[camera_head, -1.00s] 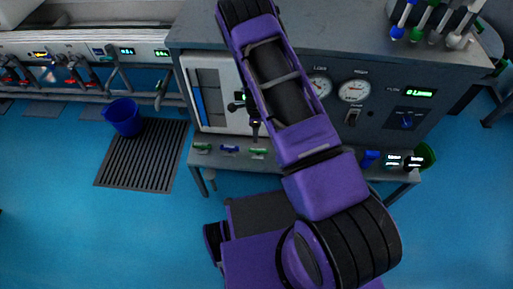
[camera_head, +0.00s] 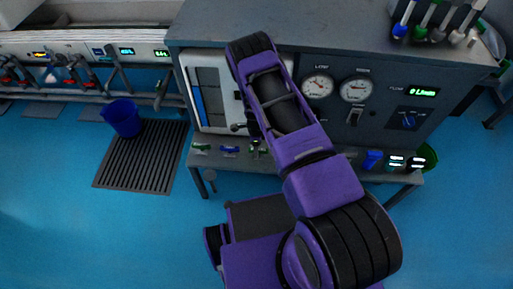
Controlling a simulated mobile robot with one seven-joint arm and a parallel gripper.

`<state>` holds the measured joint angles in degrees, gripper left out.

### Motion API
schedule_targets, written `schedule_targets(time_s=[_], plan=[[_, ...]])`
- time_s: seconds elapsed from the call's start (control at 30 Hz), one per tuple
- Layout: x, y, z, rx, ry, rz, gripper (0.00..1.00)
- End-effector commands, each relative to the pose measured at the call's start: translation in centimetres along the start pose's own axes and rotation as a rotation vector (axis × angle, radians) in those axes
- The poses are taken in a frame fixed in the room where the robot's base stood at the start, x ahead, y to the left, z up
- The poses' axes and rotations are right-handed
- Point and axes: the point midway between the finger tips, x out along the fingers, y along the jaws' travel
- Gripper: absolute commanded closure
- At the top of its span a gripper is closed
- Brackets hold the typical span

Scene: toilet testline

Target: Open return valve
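A row of small valves sits along the front ledge of the grey test bench. There is a green-handled valve (camera_head: 201,147) at left, a blue-handled valve (camera_head: 229,149) beside it, and a third valve with some green (camera_head: 258,148) to the right. I cannot read which one is the return valve. My gripper (camera_head: 253,138) is dark and small, pointing down just above or at the third valve. My purple arm hides part of it. I cannot tell whether its fingers touch the valve or are open or shut.
The bench panel carries a white-framed column panel (camera_head: 207,88), two round gauges (camera_head: 318,87) and a green flow display (camera_head: 423,92). Several coloured-tip tools (camera_head: 432,25) stand on top at right. A blue bucket (camera_head: 122,117) stands on a floor grate (camera_head: 140,158).

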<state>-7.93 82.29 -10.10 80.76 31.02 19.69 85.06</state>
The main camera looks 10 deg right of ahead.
Motion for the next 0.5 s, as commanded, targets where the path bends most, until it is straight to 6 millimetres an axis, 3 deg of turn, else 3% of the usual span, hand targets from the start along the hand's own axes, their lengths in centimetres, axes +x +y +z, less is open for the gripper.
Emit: schedule_targets(time_s=[0.03, 0.27, 0.5], plan=[[-0.01, 0.00, 0.00, 0.000, 0.000, 0.000, 0.58], [-0.03, 0.01, 0.00, 0.000, 0.000, 0.000, 0.99], [-0.03, 0.01, 0.00, -0.001, 0.000, 0.000, 1.00]])
